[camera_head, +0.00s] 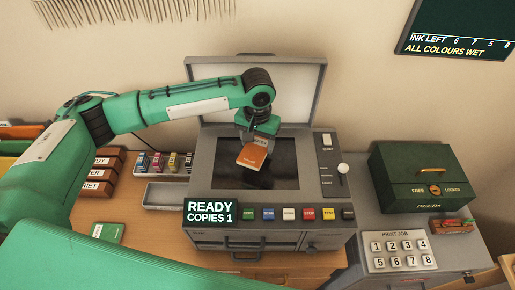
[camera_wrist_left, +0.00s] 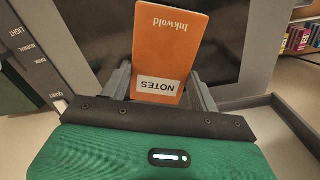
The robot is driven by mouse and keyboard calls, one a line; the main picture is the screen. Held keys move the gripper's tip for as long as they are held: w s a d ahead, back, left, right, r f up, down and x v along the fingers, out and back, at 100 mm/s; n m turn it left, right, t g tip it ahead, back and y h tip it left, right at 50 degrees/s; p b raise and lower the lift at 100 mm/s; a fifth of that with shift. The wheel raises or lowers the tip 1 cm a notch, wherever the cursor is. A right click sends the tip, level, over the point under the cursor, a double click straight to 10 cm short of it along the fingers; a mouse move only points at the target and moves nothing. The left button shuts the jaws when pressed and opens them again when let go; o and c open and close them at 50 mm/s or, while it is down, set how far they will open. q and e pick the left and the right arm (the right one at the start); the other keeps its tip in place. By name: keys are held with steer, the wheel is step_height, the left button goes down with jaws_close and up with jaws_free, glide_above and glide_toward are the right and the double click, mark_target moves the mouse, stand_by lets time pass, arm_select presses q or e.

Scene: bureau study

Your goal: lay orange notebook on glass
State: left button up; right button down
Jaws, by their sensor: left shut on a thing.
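The orange notebook (camera_head: 252,156) is held by my left gripper (camera_head: 256,143) over the dark glass (camera_head: 285,172) of the copier. In the left wrist view the notebook (camera_wrist_left: 168,55) shows its cover with "Inkwold" and a "NOTES" label, and its lower end sits between the gripper's fingers (camera_wrist_left: 160,85). The left gripper is shut on it. The notebook looks tilted; I cannot tell whether its lower edge touches the glass. The copier's lid (camera_head: 300,95) stands open behind the glass. My right gripper is not in view.
Coloured buttons (camera_head: 285,213) and a "READY COPIES 1" display (camera_head: 211,211) line the copier's front. A lever knob (camera_head: 343,168) stands right of the glass. A green box (camera_head: 420,175) and number keypad (camera_head: 401,250) are at right. Ink cartridges (camera_head: 165,162) stand at left.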

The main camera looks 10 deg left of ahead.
mark_target(257, 145)
arm_select(q)
steer(key=shift+f+p, duration=0.45)
steer(key=shift+f, duration=1.7)
steer(key=shift+f, duration=0.1)
steer(key=o, duration=1)
step_height(257, 145, up, 11)
steer(key=shift+f+b, duration=0.1)
steer(key=shift+b, duration=1)
steer(key=shift+r, duration=0.75)
